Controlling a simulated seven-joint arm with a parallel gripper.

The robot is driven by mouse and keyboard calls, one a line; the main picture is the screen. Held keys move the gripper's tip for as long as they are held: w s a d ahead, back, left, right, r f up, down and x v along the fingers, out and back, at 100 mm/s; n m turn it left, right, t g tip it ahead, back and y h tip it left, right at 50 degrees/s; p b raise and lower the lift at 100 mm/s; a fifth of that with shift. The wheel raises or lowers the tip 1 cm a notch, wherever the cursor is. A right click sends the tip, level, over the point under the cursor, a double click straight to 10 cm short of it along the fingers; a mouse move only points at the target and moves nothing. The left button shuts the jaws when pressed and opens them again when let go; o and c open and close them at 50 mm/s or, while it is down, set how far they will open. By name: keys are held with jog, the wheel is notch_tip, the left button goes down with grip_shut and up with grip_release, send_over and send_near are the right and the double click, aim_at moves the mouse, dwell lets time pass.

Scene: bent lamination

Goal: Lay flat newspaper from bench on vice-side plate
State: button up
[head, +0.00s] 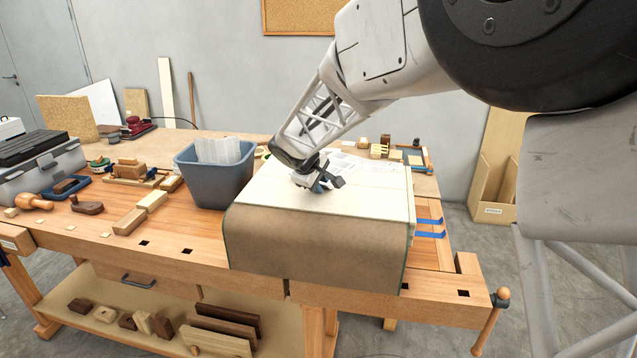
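My gripper (320,184) hangs low over a broad cream sheet or board (290,204) on the right part of the bench (200,250). Its fingers are small and dark, and I cannot tell whether they are open or hold anything. Pale printed sheets (352,163), possibly the newspaper, lie flat behind and right of my gripper; my arm hides part of them. A brown panel (315,247) runs from the cream surface's front edge down over the bench front. A vice handle (490,320) shows at the bench's right front corner. I cannot make out which plate is the vice-side one.
A blue-grey bin (215,178) with pale sheets stands just left of the cream surface. Wood blocks (140,212), tools and a grey toolbox (40,165) crowd the left. Blue strips (430,228) lie right of the cream surface. Small blocks and tools stand at the back right.

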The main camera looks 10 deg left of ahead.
jog(key=shift+r, duration=0.1)
jog(key=v, duration=1.2)
jog(key=shift+r, duration=0.1)
dwell(0.8)
jog(key=s+d+m+g, duration=0.1)
jog(key=s+d+m, duration=0.1)
jog(key=s+d, duration=0.5)
jog(key=s+d+r+m+g, duration=0.1)
jog(key=s+d+m, duration=0.25)
jog(key=d, duration=0.75)
jog(key=s+d+m+g, duration=0.1)
jog(key=s+d, duration=0.5)
jog(key=d, duration=0.2)
jog(key=s+d+f+m+y, duration=0.1)
jog(key=s+d+f+m, duration=0.1)
jog(key=s+d, duration=0.2)
jog(key=s+d+f+m, duration=0.2)
jog(key=s+d, duration=0.2)
jog(key=s, duration=0.6)
jog(key=s+d+f+m+y, duration=0.1)
jog(key=s+d+f+m, duration=0.2)
jog(key=s, duration=0.4)
jog(key=shift+s+d+g+y, duration=0.3)
jog(key=shift+d+g, duration=0.1)
jog(key=shift+d, duration=0.2)
jog(key=shift+f, duration=0.1)
